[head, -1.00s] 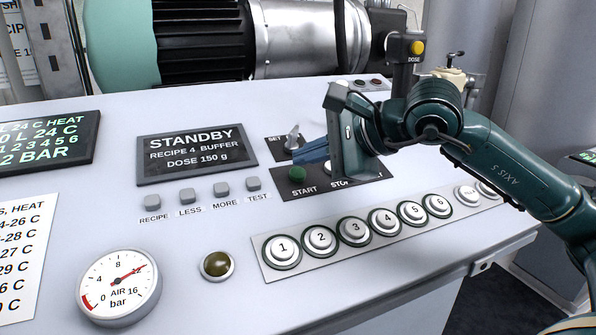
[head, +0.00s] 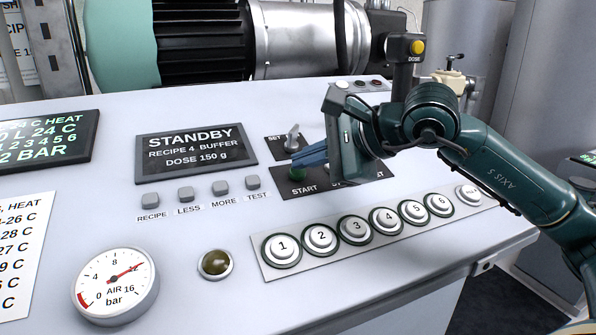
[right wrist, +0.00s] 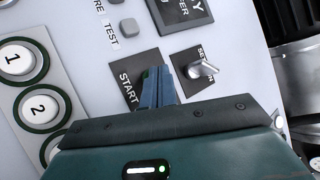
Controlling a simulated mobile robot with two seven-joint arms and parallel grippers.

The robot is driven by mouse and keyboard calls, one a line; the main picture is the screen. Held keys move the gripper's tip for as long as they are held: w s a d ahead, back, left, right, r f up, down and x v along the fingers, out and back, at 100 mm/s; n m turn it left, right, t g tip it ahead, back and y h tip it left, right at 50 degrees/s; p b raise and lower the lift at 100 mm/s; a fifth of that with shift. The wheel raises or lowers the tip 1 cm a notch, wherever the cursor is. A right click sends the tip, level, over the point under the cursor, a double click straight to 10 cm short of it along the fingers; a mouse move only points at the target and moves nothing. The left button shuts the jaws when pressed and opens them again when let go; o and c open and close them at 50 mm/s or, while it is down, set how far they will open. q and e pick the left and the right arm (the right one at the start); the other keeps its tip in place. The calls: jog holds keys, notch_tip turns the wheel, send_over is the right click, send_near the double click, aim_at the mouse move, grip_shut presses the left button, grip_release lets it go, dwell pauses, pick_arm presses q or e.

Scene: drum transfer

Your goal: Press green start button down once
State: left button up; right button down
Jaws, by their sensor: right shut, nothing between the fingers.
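The green start button (head: 297,174) sits on a dark plate marked START, to the right of the STANDBY display. My right gripper (head: 295,160) is shut and empty. Its blue fingertips are over the top of the button in the head view and cover part of it. In the right wrist view the shut fingers (right wrist: 158,82) lie over the START plate, and only a small bit of green (right wrist: 147,73) shows beside their tips. I cannot tell whether the tips touch the button. My left gripper is not in view.
The set switch (head: 292,137) stands just behind the fingers. The STANDBY display (head: 195,153) and several grey keys lie to the left. A row of numbered white buttons (head: 355,229) runs in front, with an air gauge (head: 115,286) at lower left.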

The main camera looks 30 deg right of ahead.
jog(key=shift+w+f+b, duration=0.1)
jog(key=shift+f+b, duration=0.2)
jog(key=shift+f, duration=0.1)
jog(key=shift+r, duration=0.1)
dwell(0.4)
jog(key=shift+s+r+p, duration=0.3)
jog(key=shift+r+p, duration=0.15)
jog(key=shift+r, duration=0.3)
jog(key=r+p, duration=0.1)
jog(key=s+r+p, duration=0.1)
jog(key=r, duration=0.1)
jog(key=r+p, duration=0.1)
jog(key=shift+s+r, duration=0.3)
jog(key=shift+r, duration=0.1)
dwell(0.5)
